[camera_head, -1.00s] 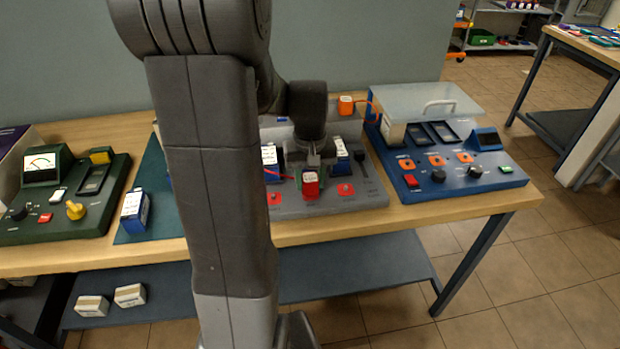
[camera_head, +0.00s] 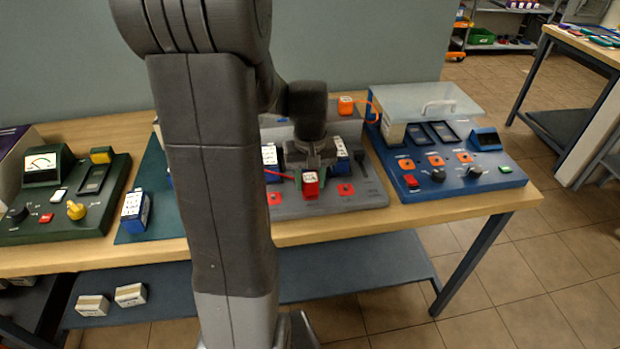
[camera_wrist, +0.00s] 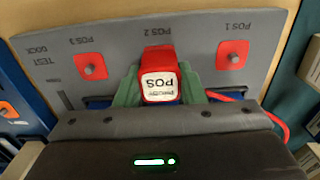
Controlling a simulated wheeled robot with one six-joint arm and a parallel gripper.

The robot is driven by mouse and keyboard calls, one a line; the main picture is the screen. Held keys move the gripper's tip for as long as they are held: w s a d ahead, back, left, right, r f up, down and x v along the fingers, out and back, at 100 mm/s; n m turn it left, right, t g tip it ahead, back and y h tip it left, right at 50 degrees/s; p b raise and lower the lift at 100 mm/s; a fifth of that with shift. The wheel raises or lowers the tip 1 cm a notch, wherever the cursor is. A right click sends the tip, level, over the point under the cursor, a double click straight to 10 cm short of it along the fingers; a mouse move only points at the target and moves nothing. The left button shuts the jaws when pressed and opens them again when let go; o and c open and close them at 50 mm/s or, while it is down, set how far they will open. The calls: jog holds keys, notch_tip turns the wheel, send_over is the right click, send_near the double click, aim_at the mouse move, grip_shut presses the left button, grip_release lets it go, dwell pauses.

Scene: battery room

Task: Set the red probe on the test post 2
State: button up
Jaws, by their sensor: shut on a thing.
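The red probe (camera_head: 311,185) has a white label and is held between the green fingertips of my gripper (camera_wrist: 160,88); it also shows in the wrist view (camera_wrist: 159,58). It is at the middle position of the grey test dock (camera_head: 372,201), marked POS 2 in the wrist view, where the picture is upside down. Test post 2 is hidden behind the probe, so I cannot tell if the probe touches it. The posts on red squares at POS 1 (camera_wrist: 233,57) and POS 3 (camera_wrist: 90,69) are bare.
A red lead (camera_wrist: 272,112) runs beside my gripper. Blue labelled blocks (camera_head: 270,156) stand behind it on the dock. A blue tester (camera_head: 455,186) with a clear lid is to the right; a green meter unit (camera_head: 100,212) and a blue battery (camera_head: 134,212) are left.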

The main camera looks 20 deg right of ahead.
aim_at(310, 177)
jog(key=shift+f+b, duration=0.5)
jog(key=shift+f, duration=0.2)
jog(key=o, duration=0.7)
jog(key=shift+r, duration=0.2)
notch_tip(310, 177, up, 11)
jog(key=p, duration=0.9)
jog(key=shift+f, duration=0.1)
jog(key=shift+f, duration=0.2)
notch_tip(310, 177, down, 9)
jog(key=b, duration=0.7)
jog(key=shift+f+b, duration=0.15)
jog(key=shift+b, duration=0.25)
